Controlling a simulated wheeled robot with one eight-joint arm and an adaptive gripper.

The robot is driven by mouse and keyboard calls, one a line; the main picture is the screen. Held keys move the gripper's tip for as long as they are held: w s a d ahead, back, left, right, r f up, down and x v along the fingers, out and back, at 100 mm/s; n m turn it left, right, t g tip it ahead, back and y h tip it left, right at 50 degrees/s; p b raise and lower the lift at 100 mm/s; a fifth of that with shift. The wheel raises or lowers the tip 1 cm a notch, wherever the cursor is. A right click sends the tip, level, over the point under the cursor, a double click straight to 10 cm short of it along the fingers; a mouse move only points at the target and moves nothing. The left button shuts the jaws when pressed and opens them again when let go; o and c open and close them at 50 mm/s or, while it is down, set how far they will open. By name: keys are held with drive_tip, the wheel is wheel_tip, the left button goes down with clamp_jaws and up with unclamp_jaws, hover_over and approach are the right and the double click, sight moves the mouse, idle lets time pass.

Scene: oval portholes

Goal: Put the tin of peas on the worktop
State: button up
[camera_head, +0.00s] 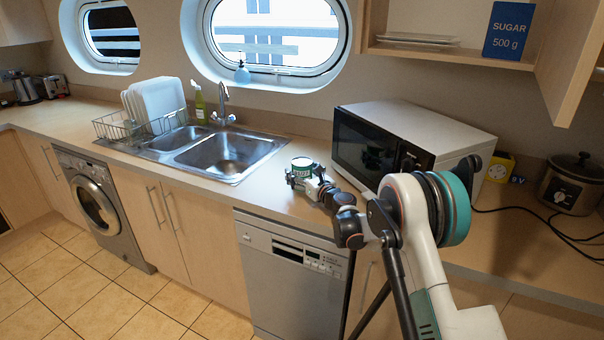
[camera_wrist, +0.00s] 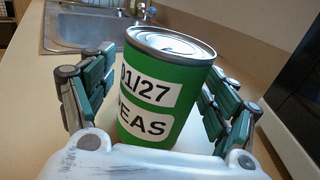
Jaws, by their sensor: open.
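The tin of peas (camera_wrist: 150,95) is green with white labels and a silver lid. It stands on the worktop (camera_head: 262,197) between the sink and the microwave, and looks slightly tilted in the wrist view. In the head view the tin's top (camera_head: 302,162) shows above my gripper (camera_head: 306,180). My gripper, also in the wrist view (camera_wrist: 160,92), is open, with one finger on each side of the tin. A gap shows on both sides of the tin.
A metal sink (camera_head: 225,153) lies left of the tin, with a dish rack (camera_head: 133,128) beyond it. A microwave (camera_head: 405,142) stands close on the right. Above it is an open cupboard with a sugar box (camera_head: 508,30). A slow cooker (camera_head: 573,184) stands far right.

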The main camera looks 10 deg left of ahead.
sight(307, 176)
drive_tip(key=p+v, duration=0.2)
drive_tip(key=v, duration=0.5)
drive_tip(key=shift+s+d+r, duration=0.1)
drive_tip(key=shift+s+d, duration=0.05)
drive_tip(key=shift+s, duration=0.05)
